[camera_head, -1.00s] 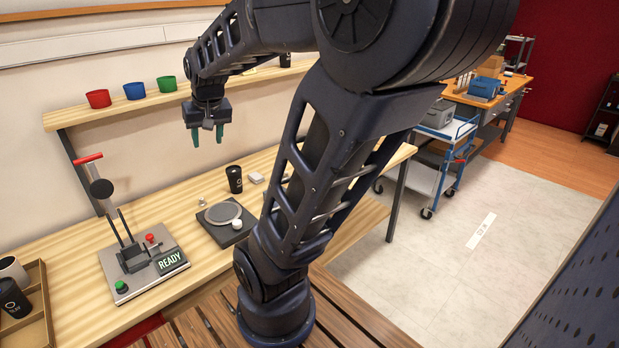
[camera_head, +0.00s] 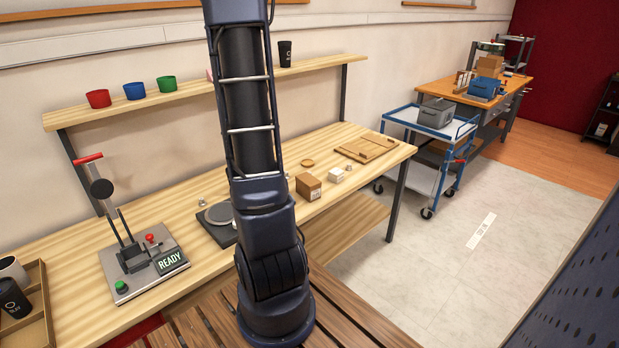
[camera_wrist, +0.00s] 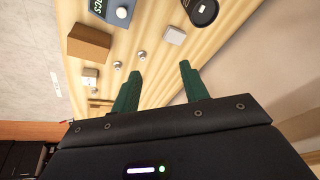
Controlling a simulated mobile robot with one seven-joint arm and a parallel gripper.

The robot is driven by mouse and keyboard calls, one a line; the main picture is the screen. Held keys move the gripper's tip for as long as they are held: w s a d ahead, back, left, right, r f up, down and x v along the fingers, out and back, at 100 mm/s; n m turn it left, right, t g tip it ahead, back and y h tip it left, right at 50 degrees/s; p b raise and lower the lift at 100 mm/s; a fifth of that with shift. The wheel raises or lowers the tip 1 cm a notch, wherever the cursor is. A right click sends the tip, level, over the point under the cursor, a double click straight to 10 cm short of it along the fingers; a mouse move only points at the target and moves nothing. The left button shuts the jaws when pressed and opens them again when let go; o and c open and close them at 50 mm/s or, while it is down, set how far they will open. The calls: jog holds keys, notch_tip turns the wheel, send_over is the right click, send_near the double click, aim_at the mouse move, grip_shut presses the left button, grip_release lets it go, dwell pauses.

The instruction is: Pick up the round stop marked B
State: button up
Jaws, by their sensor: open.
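Small round metal pieces lie on the workbench; two show in the wrist view, a nearer one (camera_wrist: 142,56) and another (camera_wrist: 117,64) to its left. No letter can be read on either, so I cannot tell which is the stop marked B. Another small metal piece (camera_head: 202,202) shows in the head view, left of my arm. My gripper (camera_wrist: 160,70) is open and empty, its green fingers apart above the bench, with the metal pieces beyond and left of the fingertips. In the head view my arm hides the gripper and part of the bench.
On the workbench (camera_head: 345,140) stand a brown box (camera_head: 308,187), a small white box (camera_head: 337,175), a wooden tray (camera_head: 366,148) and a lever press (camera_head: 140,262). A shelf (camera_head: 190,90) with cups runs behind.

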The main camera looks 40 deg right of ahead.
jog(key=d+f+m, duration=0.1)
jog(key=d+f, duration=0.6)
jog(key=d, duration=0.1)
jog(key=d+f+m+g+h, duration=0.1)
jog(key=d+f+m, duration=0.1)
jog(key=d+f, duration=0.6)
jog(key=s+d+f+m+g+h, duration=0.1)
jog(key=d+f, duration=0.6)
jog(key=d, duration=0.2)
jog(key=shift+f+m, duration=0.35)
jog(key=shift+m, duration=0.05)
jog(key=shift+x, duration=2.65)
jog(key=shift+a, duration=0.15)
grip_shut()
